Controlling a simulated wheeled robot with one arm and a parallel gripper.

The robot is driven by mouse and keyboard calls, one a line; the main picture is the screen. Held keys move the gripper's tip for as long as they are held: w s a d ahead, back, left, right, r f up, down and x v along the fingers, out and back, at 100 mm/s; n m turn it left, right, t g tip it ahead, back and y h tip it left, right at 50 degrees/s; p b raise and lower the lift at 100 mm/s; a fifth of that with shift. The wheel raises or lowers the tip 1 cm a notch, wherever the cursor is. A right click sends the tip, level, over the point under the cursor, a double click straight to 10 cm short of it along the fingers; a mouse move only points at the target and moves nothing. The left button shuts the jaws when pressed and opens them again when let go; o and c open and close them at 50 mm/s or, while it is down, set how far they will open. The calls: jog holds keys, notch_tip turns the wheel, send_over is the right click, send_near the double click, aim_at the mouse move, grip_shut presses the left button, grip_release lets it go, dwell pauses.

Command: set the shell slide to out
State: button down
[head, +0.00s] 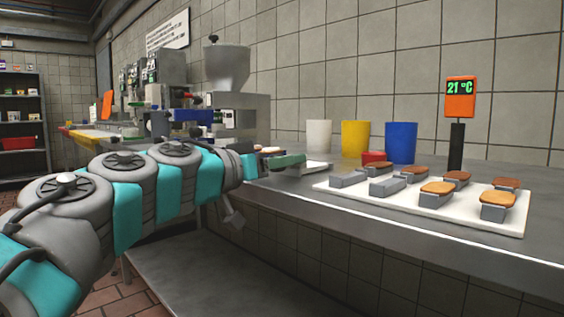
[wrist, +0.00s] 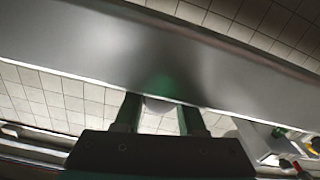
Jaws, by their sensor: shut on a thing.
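My gripper (wrist: 160,102) shows in the wrist view as two dark green fingers, one on each side of a pale rounded piece (wrist: 158,106). It is shut on this piece, only part of which shows below a broad grey metal surface (wrist: 120,50). In the head view my arm reaches toward the counter, and a green part (head: 288,161) shows at its end beside the machine with the hopper (head: 229,68). I cannot tell from the views which part is the shell slide or how it is set; my arm hides the machine's lower front.
A white board (head: 400,203) with several grey blocks, some topped with brown pieces, lies on the counter (head: 530,257) to the right. White (head: 319,137), yellow (head: 355,138) and blue (head: 401,142) cups stand behind it. An orange temperature display (head: 460,97) stands farther right.

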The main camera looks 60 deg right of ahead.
jog(key=shift+s, duration=0.15)
jog(key=c, duration=0.8)
grip_release()
jog(key=shift+s, duration=0.1)
jog(key=shift+o, duration=0.2)
jog(key=v, duration=0.8)
